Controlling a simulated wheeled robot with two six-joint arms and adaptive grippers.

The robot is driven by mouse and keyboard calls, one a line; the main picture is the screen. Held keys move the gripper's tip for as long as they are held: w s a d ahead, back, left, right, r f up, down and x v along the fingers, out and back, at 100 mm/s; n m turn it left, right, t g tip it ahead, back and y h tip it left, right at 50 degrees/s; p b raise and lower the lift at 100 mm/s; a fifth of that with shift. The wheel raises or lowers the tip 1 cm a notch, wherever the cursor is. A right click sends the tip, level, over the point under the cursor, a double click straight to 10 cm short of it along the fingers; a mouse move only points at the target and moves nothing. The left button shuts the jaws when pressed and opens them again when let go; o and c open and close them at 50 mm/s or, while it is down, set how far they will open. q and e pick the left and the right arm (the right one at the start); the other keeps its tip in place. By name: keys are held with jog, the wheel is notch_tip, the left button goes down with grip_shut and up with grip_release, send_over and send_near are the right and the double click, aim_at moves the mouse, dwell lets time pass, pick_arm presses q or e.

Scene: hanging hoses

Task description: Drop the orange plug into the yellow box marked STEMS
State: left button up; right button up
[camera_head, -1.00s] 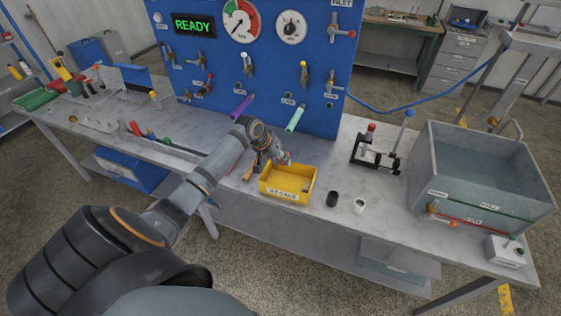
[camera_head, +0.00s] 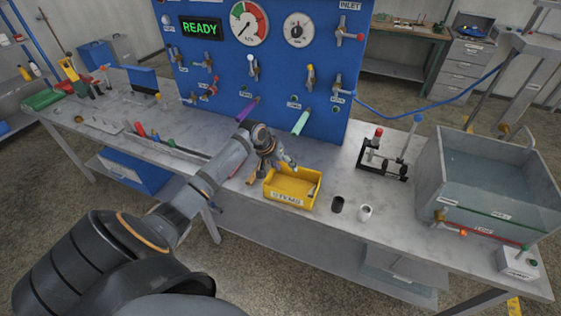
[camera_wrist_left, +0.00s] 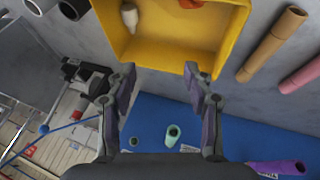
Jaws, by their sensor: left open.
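The yellow box (camera_head: 283,198) marked STEMS stands near the front edge of the bench. My left gripper (camera_head: 287,166) is at its back rim, with nothing between its fingers. In the left wrist view the fingers (camera_wrist_left: 158,72) are spread beside the yellow box (camera_wrist_left: 170,50). Inside the box lie a pale tan piece (camera_wrist_left: 129,16) and a small orange-red thing (camera_wrist_left: 190,3), cut off by the picture's top edge. The latter may be the orange plug; I cannot tell for sure. My right gripper is not in view.
A dark cup (camera_head: 337,204) and a white cup (camera_head: 365,212) stand right of the box. A black valve stand (camera_head: 383,165) and a grey tank (camera_head: 490,180) are further right. The blue panel (camera_head: 270,85) rises behind, with a green hose end (camera_head: 301,123) sticking out.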

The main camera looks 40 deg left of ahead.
pick_arm(q)
jog(key=v, duration=1.1)
jog(key=shift+a+r, duration=0.1)
jog(key=shift+r, duration=0.05)
